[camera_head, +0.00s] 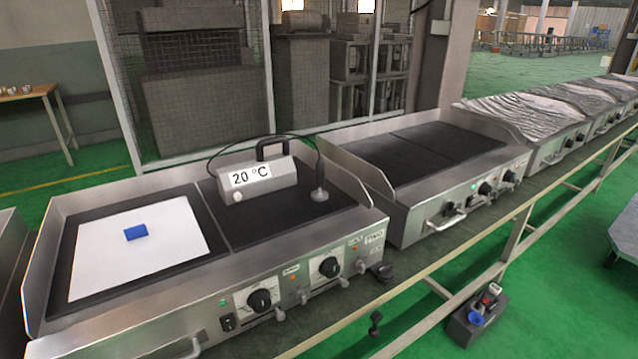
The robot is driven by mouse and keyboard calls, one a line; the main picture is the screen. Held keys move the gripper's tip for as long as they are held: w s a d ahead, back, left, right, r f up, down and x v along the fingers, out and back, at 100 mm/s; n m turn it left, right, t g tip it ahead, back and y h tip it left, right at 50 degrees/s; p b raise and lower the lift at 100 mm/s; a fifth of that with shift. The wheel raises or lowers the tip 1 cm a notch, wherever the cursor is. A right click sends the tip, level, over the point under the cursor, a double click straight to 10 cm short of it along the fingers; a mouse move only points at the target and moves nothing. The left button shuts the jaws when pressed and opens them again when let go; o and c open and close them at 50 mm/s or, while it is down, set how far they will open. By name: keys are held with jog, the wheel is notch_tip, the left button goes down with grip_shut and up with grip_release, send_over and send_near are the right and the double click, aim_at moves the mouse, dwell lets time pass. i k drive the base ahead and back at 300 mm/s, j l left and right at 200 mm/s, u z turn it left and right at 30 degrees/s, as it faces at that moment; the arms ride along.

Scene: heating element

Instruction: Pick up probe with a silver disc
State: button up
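The probe with a silver disc (320,194) stands upright on the right dark plate of the near griddle (240,290). Its disc rests on the plate near the right side wall. A thin black cable runs from the probe's top to a grey thermometer box (268,180) with a black handle. The box's display reads 20 °C. My gripper is not in view.
A white sheet (110,268) with a blue block (135,232) lies on the griddle's left plate. A second griddle (400,165) stands to the right, with wrapped units beyond. A rail (450,255) runs along the front. A dark box of small items (478,322) sits low at right.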

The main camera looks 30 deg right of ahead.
aim_at(319, 194)
jog(key=i+l+z, duration=0.9)
jog(key=z, duration=0.15)
jog(key=i+j, duration=0.25)
jog(key=i, duration=0.1)
